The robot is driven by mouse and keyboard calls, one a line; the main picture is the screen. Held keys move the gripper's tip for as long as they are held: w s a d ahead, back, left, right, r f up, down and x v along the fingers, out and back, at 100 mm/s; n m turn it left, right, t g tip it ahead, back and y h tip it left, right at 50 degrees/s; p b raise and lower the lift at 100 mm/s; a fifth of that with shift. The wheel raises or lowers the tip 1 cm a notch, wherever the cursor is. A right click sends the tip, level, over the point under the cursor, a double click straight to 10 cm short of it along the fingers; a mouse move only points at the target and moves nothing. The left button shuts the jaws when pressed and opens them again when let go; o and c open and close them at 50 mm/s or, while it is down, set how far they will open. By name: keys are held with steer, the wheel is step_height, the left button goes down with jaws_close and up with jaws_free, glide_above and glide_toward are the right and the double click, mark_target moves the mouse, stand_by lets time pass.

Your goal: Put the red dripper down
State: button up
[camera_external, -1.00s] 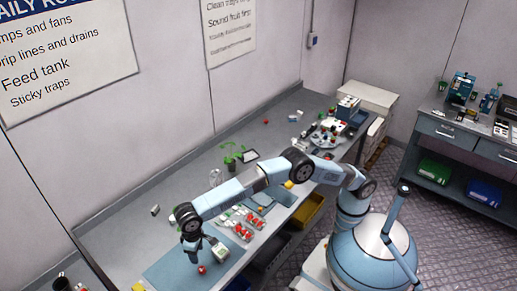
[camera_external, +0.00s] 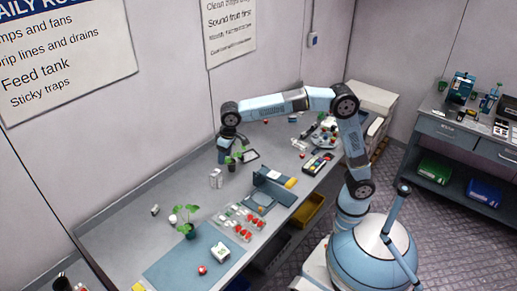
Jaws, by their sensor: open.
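A small round red item (camera_external: 202,270) lies on the blue mat (camera_external: 165,265) at the near left end of the bench. It is too small to tell whether it is the red dripper.
Trays of red fruit (camera_external: 240,221), a blue upright panel (camera_external: 275,188) and clear containers (camera_external: 216,178) take up the middle. The bench's left rear is mostly clear.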

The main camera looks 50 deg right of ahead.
steer(key=s+d+r+m+t, duration=0.1)
steer(key=s+d+r, duration=0.15)
steer(key=d, duration=1.15)
steer(key=s+d+r+m+t, duration=0.1)
steer(key=s+d, duration=0.3)
steer(key=d, duration=0.9)
steer(key=s+d+f+m+t, duration=0.1)
steer(key=s+d+f, duration=0.3)
steer(key=s+d, duration=0.5)
steer(key=s+d+f+m+h, duration=0.1)
steer(key=s+d+f, duration=0.3)
steer(key=s+d, duration=0.5)
steer(key=shift+f+t, duration=0.35)
steer(key=shift+t, duration=0.05)
